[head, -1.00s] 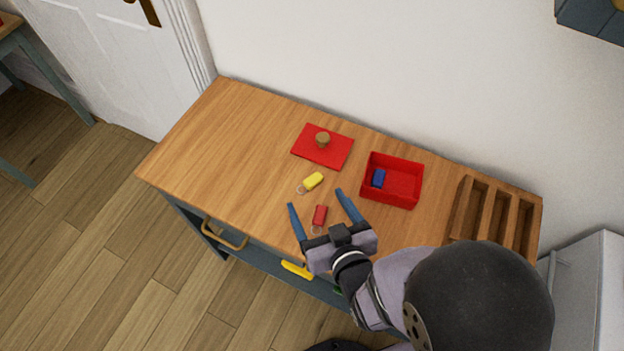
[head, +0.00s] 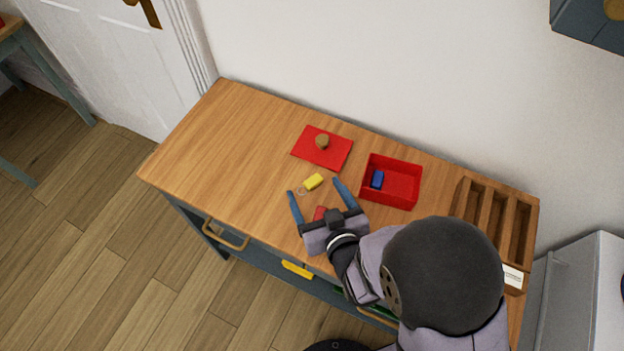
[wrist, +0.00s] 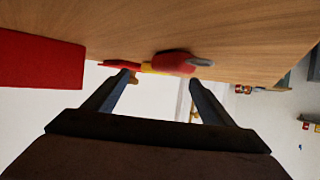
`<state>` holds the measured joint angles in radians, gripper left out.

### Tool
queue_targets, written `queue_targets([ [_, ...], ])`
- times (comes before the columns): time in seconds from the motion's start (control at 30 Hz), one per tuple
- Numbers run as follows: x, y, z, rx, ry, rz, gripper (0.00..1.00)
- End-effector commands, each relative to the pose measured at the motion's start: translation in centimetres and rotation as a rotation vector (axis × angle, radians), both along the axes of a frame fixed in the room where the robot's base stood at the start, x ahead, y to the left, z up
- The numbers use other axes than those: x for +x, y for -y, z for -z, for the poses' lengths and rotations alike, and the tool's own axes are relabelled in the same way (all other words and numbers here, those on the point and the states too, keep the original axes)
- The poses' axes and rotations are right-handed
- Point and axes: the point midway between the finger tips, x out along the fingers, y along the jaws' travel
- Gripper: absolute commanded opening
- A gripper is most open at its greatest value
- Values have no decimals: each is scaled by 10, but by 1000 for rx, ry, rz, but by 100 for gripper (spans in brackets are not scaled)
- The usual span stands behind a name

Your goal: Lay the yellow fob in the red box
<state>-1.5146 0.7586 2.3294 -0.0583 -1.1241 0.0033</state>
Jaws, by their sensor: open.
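The yellow fob (head: 314,181) lies on the wooden cabinet top, its ring toward the lower left. In the wrist view the yellow fob (wrist: 148,68) is partly hidden behind a red fob (wrist: 175,62). The open red box (head: 402,187) stands to the right, with a blue fob (head: 377,179) inside; its side wall (wrist: 40,60) shows in the wrist view. My gripper (head: 314,188) is open and empty. Its fingers reach toward the yellow fob, with the red fob (head: 320,213) between them nearer the palm. I cannot tell the fingers' height above the top.
A red lid (head: 311,153) with a brown knob lies behind the yellow fob. A wooden divided tray (head: 463,201) stands at the right end, with a white label-like piece (head: 513,277) at its front. The left part of the cabinet top (head: 225,140) is clear.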

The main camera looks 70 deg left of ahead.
Motion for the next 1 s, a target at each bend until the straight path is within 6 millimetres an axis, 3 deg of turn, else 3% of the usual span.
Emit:
queue_targets([
  [0.23, 1, -23, 9, 1, 0, 0, 77],
  [0.57, 1, -27, 12, 0, 0, 0, 77],
  [0.73, 1, -27, 12, 0, 0, 0, 41],
  [0.87, 1, -27, 11, 1, 0, 0, 35],
  [1.0, 1, -27, 11, 1, 0, 0, 35],
])
